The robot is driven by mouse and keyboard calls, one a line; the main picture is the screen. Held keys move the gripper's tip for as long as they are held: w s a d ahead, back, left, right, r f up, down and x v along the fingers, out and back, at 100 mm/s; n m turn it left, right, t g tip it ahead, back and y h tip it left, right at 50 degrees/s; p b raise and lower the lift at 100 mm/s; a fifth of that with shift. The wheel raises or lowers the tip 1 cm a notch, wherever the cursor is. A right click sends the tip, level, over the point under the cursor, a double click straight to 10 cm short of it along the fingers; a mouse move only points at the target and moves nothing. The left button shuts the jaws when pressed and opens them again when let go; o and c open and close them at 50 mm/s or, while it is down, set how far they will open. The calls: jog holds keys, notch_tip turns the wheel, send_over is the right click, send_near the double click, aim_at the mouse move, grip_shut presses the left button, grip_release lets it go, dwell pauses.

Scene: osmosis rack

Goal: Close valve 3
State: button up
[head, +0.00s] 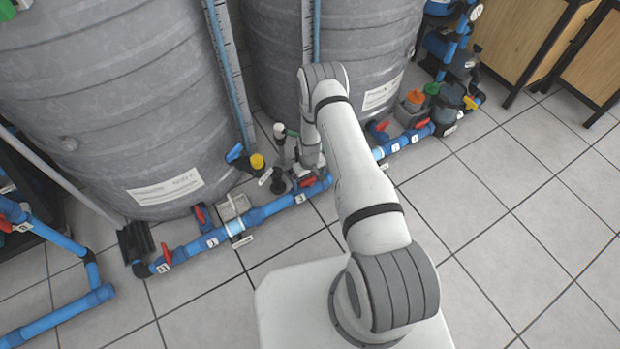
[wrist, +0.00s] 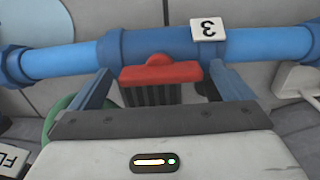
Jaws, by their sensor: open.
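Valve 3 sits on the blue pipe, beside a white label "3" (wrist: 209,29) that appears upside down in the wrist view. Its red handle (wrist: 160,73) lies between the two fingers of my gripper (wrist: 160,80), with a gap showing on each side. My gripper is open, its fingers reaching toward the blue pipe (wrist: 160,45). In the head view the red handle (head: 307,182) shows just below my wrist, next to the label "3" (head: 299,198). My gripper's fingers are mostly hidden there by the wrist.
Two large grey tanks (head: 120,100) stand behind the pipe. A yellow-capped fitting (head: 257,162) is left of my wrist. Other red valve handles (head: 166,253) sit along the pipe at left, and more (head: 422,124) at right. The tiled floor at right is clear.

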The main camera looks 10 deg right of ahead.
jog(key=c, duration=0.9)
jog(key=shift+d, duration=0.15)
jog(key=shift+c, duration=0.5)
